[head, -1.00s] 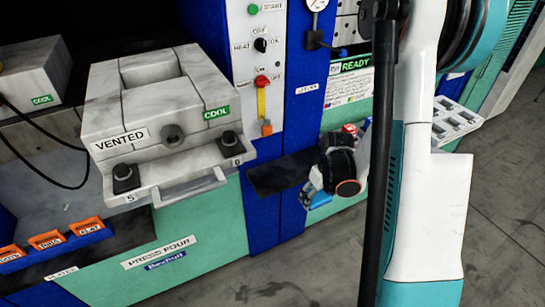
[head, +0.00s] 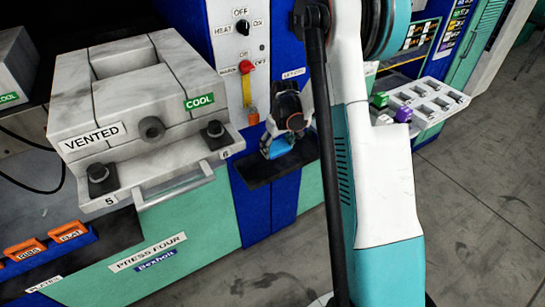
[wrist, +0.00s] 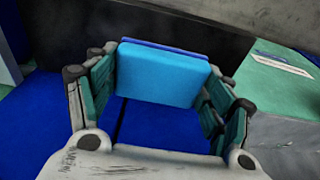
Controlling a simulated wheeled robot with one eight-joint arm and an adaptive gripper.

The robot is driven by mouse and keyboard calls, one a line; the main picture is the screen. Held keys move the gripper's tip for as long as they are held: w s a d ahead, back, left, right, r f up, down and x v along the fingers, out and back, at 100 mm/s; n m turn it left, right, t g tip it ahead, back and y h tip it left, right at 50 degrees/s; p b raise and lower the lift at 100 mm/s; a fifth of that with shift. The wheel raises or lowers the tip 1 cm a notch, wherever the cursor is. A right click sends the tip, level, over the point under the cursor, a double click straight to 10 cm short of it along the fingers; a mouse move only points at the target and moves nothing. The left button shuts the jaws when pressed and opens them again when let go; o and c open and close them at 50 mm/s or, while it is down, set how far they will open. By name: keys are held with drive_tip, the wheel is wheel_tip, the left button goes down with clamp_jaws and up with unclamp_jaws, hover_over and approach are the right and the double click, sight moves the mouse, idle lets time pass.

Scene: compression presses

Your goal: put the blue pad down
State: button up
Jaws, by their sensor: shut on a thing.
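The blue pad (head: 281,147) is a light blue block with a darker blue layer along its far edge. In the wrist view the pad (wrist: 160,75) sits between the green-padded fingers of my gripper (wrist: 165,68). My gripper (head: 280,138) is shut on it, pointing down in the head view. The pad appears over or just at the dark shelf (head: 255,176) on the front of the blue column. Whether it touches the shelf cannot be told. The pad's underside is hidden.
A grey tray (head: 455,98) with green and purple pieces is at the right. My arm covers the middle. Floor is open at lower right.

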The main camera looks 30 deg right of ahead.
sight(273, 145)
drive_tip(key=w+f, duration=0.1)
drive_tip(key=w+b, duration=0.1)
drive_tip(key=shift+w+f, duration=0.4)
drive_tip(key=shift+w+f+b, duration=0.15)
drive_tip(key=shift+f+b, duration=1)
drive_tip(key=shift+f, duration=1.5)
drive_tip(key=shift+f, duration=0.15)
drive_tip(key=o, duration=1.4)
drive_tip(key=r+p, duration=0.1)
drive_tip(key=r, duration=0.3)
drive_tip(key=s+r+p, duration=0.1)
drive_tip(key=r, duration=0.3)
drive_tip(key=r+p, duration=0.1)
drive_tip(key=r, duration=0.3)
drive_tip(key=shift+s+r, duration=0.15)
drive_tip(key=shift+s, duration=0.25)
